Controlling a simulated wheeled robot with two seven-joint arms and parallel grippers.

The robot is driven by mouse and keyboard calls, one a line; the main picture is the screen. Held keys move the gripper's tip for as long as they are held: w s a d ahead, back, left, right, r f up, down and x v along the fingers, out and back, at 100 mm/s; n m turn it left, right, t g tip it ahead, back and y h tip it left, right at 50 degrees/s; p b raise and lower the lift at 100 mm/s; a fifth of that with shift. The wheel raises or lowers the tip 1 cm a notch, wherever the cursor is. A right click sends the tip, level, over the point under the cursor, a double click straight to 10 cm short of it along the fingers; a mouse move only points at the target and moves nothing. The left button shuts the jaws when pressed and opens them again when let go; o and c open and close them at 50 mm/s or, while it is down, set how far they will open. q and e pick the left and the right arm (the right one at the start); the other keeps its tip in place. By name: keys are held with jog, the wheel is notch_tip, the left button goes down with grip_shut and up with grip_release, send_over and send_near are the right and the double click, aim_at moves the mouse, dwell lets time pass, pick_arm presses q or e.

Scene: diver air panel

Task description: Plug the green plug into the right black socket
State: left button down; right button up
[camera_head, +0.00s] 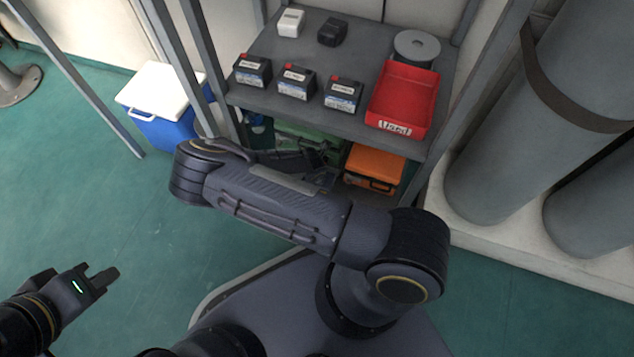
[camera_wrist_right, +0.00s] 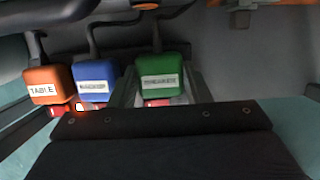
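The green plug (camera_wrist_right: 161,76) is a labelled block hanging from a dark cable in the right wrist view. I cannot pick out the right black socket in either view. My right arm crosses the middle of the head view, its far end dark and partly hidden near the shelf's lower level.
The grey shelf (camera_head: 290,113) carries several dark labelled boxes, a red tray (camera_head: 403,97) and a grey spool (camera_head: 417,46). An orange case (camera_head: 374,167) sits below. A blue cooler (camera_head: 166,130) stands left, large grey cylinders (camera_head: 545,110) right.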

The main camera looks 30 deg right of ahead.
jog(key=shift+o, duration=1.3)
jog(key=c, duration=0.5)
jog(key=shift+r+p, duration=0.8)
jog(key=shift+r, duration=0.85)
jog(key=shift+r, duration=0.1)
jog(key=shift+f+b, duration=0.85)
jog(key=shift+f, duration=0.1)
jog(key=shift+s+f, duration=0.1)
jog(key=shift+f, duration=0.9)
dwell(1.2)
